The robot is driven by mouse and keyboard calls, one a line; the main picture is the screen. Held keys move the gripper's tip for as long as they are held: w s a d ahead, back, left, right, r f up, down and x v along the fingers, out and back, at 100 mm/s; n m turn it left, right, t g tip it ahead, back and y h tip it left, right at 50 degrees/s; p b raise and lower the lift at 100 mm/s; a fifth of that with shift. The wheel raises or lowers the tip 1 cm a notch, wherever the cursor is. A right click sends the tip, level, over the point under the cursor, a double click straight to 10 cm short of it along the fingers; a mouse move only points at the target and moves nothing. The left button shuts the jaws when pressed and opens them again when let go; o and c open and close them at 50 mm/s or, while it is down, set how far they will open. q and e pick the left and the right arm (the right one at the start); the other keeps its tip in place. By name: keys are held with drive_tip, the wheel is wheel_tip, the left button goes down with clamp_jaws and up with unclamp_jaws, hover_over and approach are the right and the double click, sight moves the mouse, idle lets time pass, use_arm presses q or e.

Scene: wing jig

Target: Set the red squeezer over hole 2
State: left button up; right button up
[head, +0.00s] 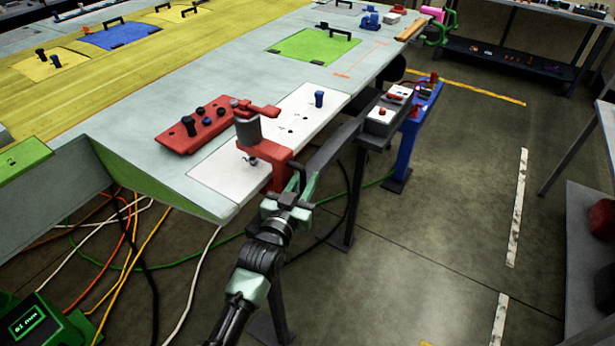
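The red squeezer (275,155) has a red C-shaped frame with a grey cylinder on top. It is upright at the front edge of the white panel (225,168), with its upper part over the panel. Small dark holes (291,129) show in the white panel, farther back than the squeezer. No hole numbers are readable, and the panel directly under the squeezer is partly hidden. I cannot tell whether the squeezer touches the panel.
A red block with dark knobs (180,139) lies left of the squeezer. A blue pin (319,98) stands farther back on the panel. A dark stand with small boxes (381,113) and a blue post (408,140) are close on the right. Cables hang below the wing.

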use_arm(q)
drive_tip(key=b+v, duration=0.1)
drive_tip(key=v, duration=0.5)
drive_tip(key=shift+s, duration=0.2)
